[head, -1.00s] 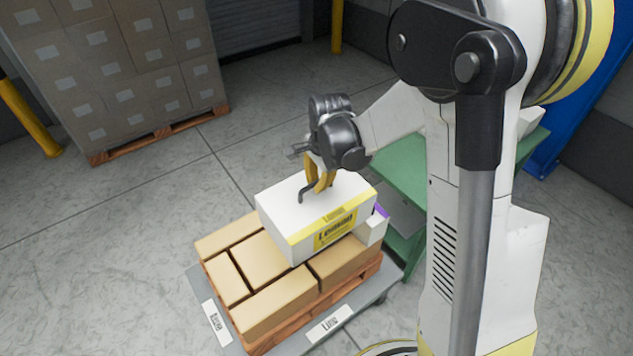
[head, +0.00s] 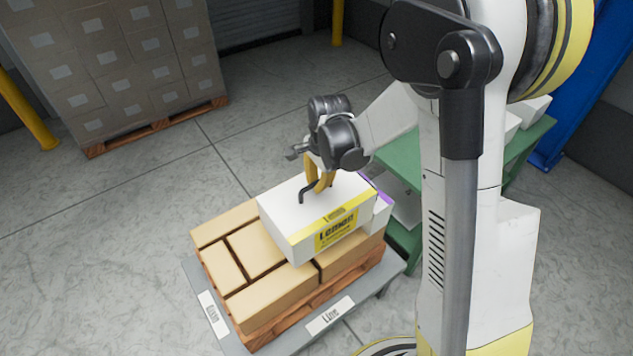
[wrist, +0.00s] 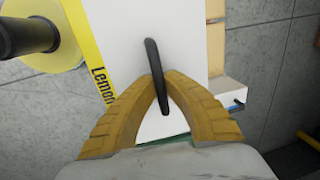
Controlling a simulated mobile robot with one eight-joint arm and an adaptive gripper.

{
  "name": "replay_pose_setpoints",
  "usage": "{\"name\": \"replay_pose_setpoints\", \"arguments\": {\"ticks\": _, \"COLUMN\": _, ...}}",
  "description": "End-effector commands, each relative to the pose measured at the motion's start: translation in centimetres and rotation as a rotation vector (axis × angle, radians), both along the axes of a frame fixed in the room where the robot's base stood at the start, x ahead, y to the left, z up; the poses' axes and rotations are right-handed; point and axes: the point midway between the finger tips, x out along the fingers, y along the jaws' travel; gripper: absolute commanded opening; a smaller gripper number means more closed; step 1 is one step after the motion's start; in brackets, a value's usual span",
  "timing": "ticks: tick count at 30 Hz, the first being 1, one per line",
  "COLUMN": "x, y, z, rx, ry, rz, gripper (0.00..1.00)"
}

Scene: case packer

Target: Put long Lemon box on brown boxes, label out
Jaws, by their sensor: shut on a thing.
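The long Lemon box (head: 285,222) is white with a yellow band and a "Lemon" label (head: 335,232) on its front side. The label faces the head camera's side. My gripper (head: 312,192) is shut on the black handle on top of the box; the wrist view shows the yellow fingers (wrist: 158,85) closed around that handle. The box is over the right part of the brown boxes (head: 265,295), which lie on a wooden pallet. I cannot tell whether its underside touches them. A white and purple box (head: 378,212) shows at its right end, partly hidden.
The pallet stands on a grey platform (head: 280,350) with "Lime" and another sign at its edges. A green bench (head: 400,160) with white boxes is behind at right. A stacked pallet (head: 120,70) and yellow posts stand at the back left.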

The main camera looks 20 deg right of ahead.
Motion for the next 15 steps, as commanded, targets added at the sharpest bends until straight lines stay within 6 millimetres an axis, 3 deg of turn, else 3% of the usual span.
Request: {"name": "replay_pose_setpoints", "arguments": {"ticks": 15, "x": 0.0, "y": 0.1, "z": -4.0, "rx": 0.001, "ry": 0.008, "rz": 0.001, "gripper": 0.0}}
